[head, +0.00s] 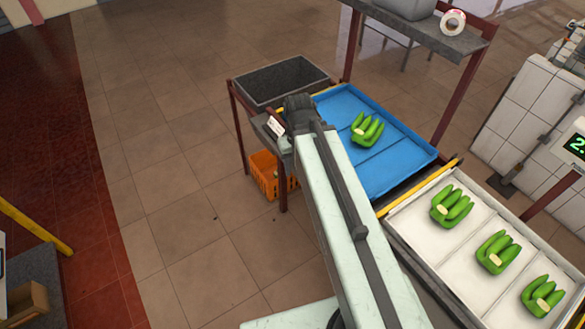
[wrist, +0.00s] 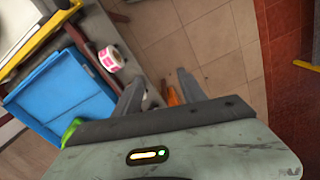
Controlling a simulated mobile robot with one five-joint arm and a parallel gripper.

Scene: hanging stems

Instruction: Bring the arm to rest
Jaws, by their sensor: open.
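My arm reaches from the bottom of the head view up toward the blue tray's left end. In the wrist view my gripper (wrist: 161,84) shows two grey fingers set wide apart. Nothing is held between them; floor tiles and part of an orange crate (wrist: 173,95) show beyond the gap. In the head view the arm's dark end covers the fingers.
A blue tray (head: 395,165) holds a green banana bunch (head: 367,130). A white tray (head: 424,238) holds three bunches. A grey bin (head: 282,80) stands behind my arm's end. The orange crate (head: 264,174) sits below. Tiled floor at left is clear.

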